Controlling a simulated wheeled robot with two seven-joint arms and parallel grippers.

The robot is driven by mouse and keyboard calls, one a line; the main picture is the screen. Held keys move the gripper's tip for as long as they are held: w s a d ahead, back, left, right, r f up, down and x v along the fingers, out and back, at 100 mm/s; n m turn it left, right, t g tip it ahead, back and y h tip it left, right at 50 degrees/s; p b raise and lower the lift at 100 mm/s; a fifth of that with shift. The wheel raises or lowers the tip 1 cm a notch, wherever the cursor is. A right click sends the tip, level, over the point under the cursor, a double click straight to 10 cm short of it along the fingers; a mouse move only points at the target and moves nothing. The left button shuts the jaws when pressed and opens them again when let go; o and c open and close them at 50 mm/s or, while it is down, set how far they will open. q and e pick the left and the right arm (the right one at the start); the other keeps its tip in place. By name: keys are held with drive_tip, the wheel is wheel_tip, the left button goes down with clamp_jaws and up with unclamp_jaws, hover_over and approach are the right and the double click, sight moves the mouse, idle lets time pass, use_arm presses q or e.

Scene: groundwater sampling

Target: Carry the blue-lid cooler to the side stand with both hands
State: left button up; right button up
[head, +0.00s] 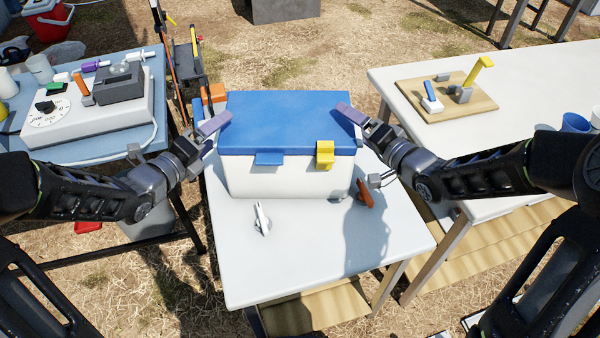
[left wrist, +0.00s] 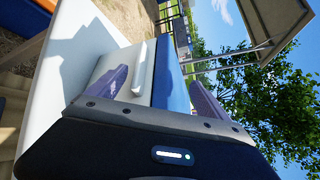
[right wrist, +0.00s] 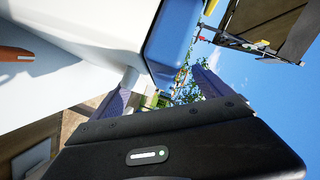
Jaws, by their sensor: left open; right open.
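The cooler (head: 285,176) has a white body, a blue lid and two front latches, one blue and one yellow. It stands upright on the middle white table (head: 290,260). My left gripper (head: 214,124) is open at its left end. In the left wrist view, the white side handle (left wrist: 140,66) shows between the spread fingers; I cannot tell whether they touch it. My right gripper (head: 352,114) is open at the right end. In the right wrist view the blue lid (right wrist: 172,45) and a white handle (right wrist: 130,80) show near its fingers. I cannot tell which table is the side stand.
A blue table (head: 110,140) at left holds a meter with a dial (head: 47,112) and small items. A white table (head: 540,85) at right holds a wooden board (head: 440,97) with tools and blue cups. A white clip (head: 262,218) and an orange-handled tool (head: 365,193) lie near the cooler.

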use_arm(q)
drive_tip(key=v, duration=0.9)
drive_tip(key=shift+s, duration=0.15)
use_arm(e)
drive_tip(key=v, duration=1.2)
drive_tip(key=shift+s, duration=0.1)
